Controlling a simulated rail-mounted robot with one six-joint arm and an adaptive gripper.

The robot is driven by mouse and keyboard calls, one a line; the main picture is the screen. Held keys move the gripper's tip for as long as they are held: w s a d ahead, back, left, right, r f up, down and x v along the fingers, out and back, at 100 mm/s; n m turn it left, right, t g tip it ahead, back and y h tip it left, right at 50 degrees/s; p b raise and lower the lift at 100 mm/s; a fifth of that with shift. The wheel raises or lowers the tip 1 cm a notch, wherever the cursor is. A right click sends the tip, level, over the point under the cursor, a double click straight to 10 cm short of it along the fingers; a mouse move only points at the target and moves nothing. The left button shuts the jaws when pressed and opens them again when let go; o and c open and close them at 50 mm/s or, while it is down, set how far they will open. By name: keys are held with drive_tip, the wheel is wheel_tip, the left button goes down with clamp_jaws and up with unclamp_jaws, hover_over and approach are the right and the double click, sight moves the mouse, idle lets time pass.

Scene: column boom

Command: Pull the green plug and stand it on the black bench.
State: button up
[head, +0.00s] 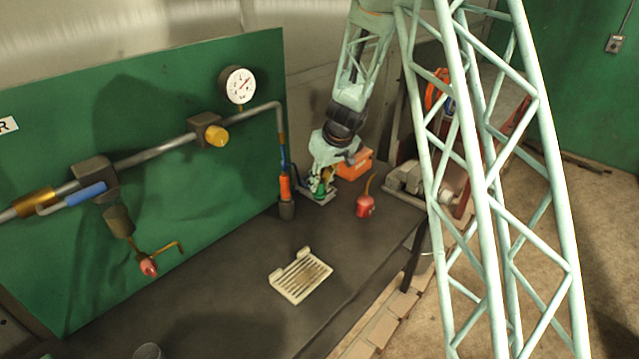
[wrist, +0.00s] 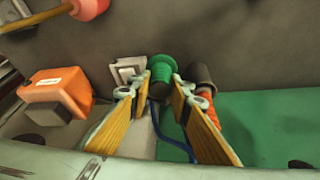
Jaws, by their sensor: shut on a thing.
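The green plug (wrist: 162,69) shows between the two fingertips of my gripper (wrist: 160,88) in the wrist view. The gripper is shut on it. In the head view my gripper (head: 322,180) is low at the far end of the bench, with a bit of the green plug (head: 319,191) showing under it. A pale fitting (wrist: 128,69) lies just left of the plug in the wrist view. I cannot tell whether the plug is still seated in anything. The black bench (head: 350,245) runs along the green panel.
An orange box (head: 354,165) and a red oil can (head: 365,206) stand right of my gripper. A cream slotted tray (head: 301,275) lies mid-bench. Bare bench surrounds the tray.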

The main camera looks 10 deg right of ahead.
drive_tip(key=shift+r, duration=0.1)
idle(0.3)
drive_tip(key=shift+r+p, duration=1.35)
drive_tip(key=shift+r, duration=0.9)
drive_tip(key=shift+r, duration=0.15)
drive_tip(key=shift+s, duration=0.1)
